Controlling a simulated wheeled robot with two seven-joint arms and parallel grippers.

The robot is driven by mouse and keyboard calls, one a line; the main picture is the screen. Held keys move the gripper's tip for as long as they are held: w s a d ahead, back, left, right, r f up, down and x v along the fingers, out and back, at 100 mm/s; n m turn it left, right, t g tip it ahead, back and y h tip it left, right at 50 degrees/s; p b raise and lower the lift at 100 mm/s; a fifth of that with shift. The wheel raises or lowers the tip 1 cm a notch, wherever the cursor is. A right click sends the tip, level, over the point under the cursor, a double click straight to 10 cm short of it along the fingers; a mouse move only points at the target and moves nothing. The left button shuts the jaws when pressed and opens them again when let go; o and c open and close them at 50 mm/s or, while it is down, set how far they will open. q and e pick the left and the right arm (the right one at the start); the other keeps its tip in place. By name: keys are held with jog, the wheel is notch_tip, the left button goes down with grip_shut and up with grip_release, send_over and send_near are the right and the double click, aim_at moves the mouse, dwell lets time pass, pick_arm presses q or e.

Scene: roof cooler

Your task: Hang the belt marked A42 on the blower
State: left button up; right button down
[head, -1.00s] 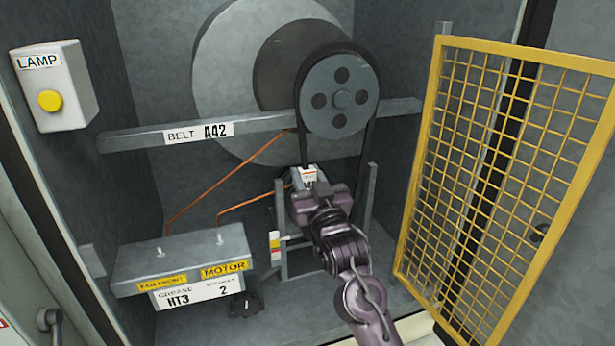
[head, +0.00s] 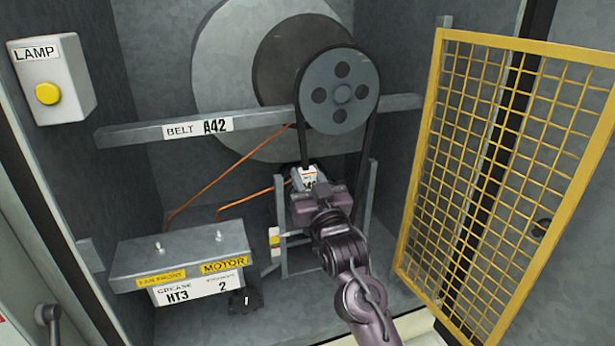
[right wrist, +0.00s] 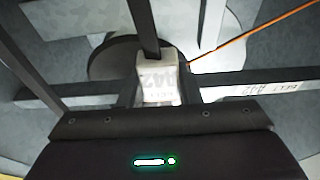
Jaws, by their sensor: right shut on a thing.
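The black belt (head: 303,143) runs over the top of the grey blower pulley (head: 341,90), with a strand down each side. Its white sleeve (head: 306,175) is at the lower left strand. My right gripper (head: 312,187) is shut on the belt at this sleeve, below the pulley. In the right wrist view the sleeve (right wrist: 158,80) shows upside-down A42 print between the dark fingers. The lower end of the belt and what lies behind my gripper are hidden. My left gripper is not in view.
A grey rail (head: 270,119) labelled BELT A42 crosses behind the belt. A yellow mesh guard (head: 402,250) stands at the right. A grey box (head: 185,250) with FAN FRONT and MOTOR labels is low left. A lamp box (head: 55,80) is at upper left. Orange lines (head: 225,175) run behind.

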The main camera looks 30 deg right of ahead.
jog(key=c, duration=1)
grip_release()
jog(key=shift+o, duration=0.2)
jog(key=shift+f, duration=0.1)
jog(key=shift+s+f, duration=0.15)
jog(key=shift+s, duration=0.1)
jog(key=b+v, duration=0.3)
jog(key=v, duration=0.4)
jog(key=shift+s+b, duration=0.2)
jog(key=shift+b, duration=0.15)
jog(key=shift+a, duration=0.1)
